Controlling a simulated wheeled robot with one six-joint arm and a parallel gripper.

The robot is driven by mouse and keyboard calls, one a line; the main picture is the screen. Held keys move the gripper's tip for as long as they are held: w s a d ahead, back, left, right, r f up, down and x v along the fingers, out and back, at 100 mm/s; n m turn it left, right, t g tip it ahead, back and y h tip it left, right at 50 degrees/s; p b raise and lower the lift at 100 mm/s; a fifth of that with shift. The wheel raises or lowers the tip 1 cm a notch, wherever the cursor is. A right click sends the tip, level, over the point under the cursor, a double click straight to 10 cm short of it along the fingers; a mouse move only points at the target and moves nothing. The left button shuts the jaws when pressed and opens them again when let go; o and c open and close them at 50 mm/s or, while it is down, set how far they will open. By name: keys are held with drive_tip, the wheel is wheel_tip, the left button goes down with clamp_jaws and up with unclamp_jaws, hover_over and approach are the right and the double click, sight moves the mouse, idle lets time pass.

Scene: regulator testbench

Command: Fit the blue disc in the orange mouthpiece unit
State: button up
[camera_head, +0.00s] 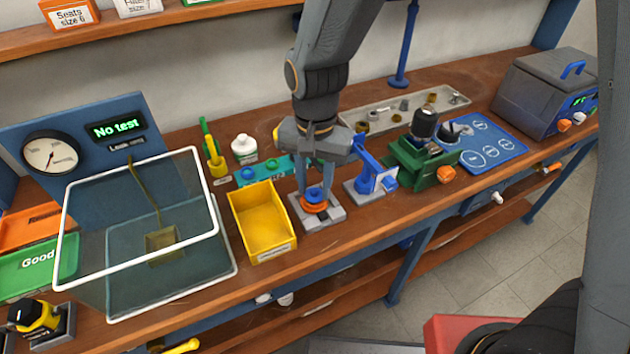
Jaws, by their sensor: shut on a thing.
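The orange mouthpiece unit (316,208) sits in a grey block fixture (333,214) near the front of the bench. My gripper (315,187) points down directly over it, its fingers shut on a blue disc (316,194). The disc is at the top of the orange unit. I cannot tell whether it is seated or just above it.
A yellow bin (262,222) stands just left of the fixture. A blue press-like stand (373,178) and a green vise (420,160) stand close on the right. A clear-lidded test box (225,255) is farther left. The bench front edge is near.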

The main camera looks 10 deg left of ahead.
drive_tip(key=shift+f, duration=0.35)
idle(0.7)
drive_tip(key=o, duration=1.6)
drive_tip(key=shift+c, duration=0.2)
drive_tip(key=shift+r+p, duration=3.65)
drive_tip(key=shift+r, duration=0.4)
drive_tip(key=shift+d, duration=0.1)
